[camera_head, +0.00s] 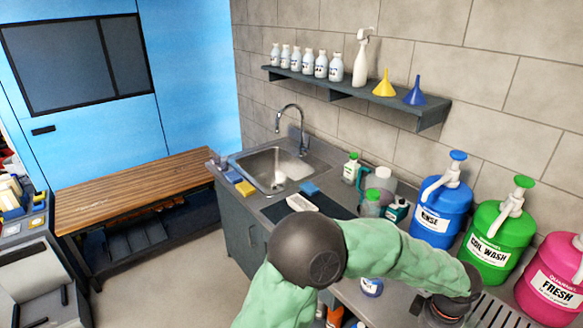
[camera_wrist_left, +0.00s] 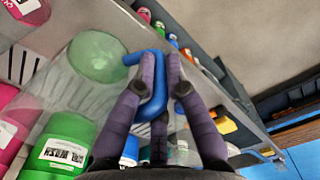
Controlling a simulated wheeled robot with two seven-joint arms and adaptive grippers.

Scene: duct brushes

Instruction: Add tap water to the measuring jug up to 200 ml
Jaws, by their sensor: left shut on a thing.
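My left gripper (camera_wrist_left: 161,76) is shut on the blue handle of a clear measuring jug (camera_wrist_left: 146,108) in the left wrist view. The jug's see-through body spreads to the left of the fingers; I cannot read its scale or tell if it holds water. In the head view my green-sleeved left arm reaches right, with its wrist (camera_head: 445,308) low over the counter; the fingers and jug are hidden there. The tap (camera_head: 291,110) arches over the steel sink (camera_head: 262,160), far to the left of that wrist. My right gripper is not in view.
Big blue (camera_head: 440,208), green (camera_head: 493,240) and pink (camera_head: 553,280) pump containers stand along the wall beside my wrist. Small bottles (camera_head: 378,185) stand between them and the sink. A shelf (camera_head: 350,92) holds bottles and funnels.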

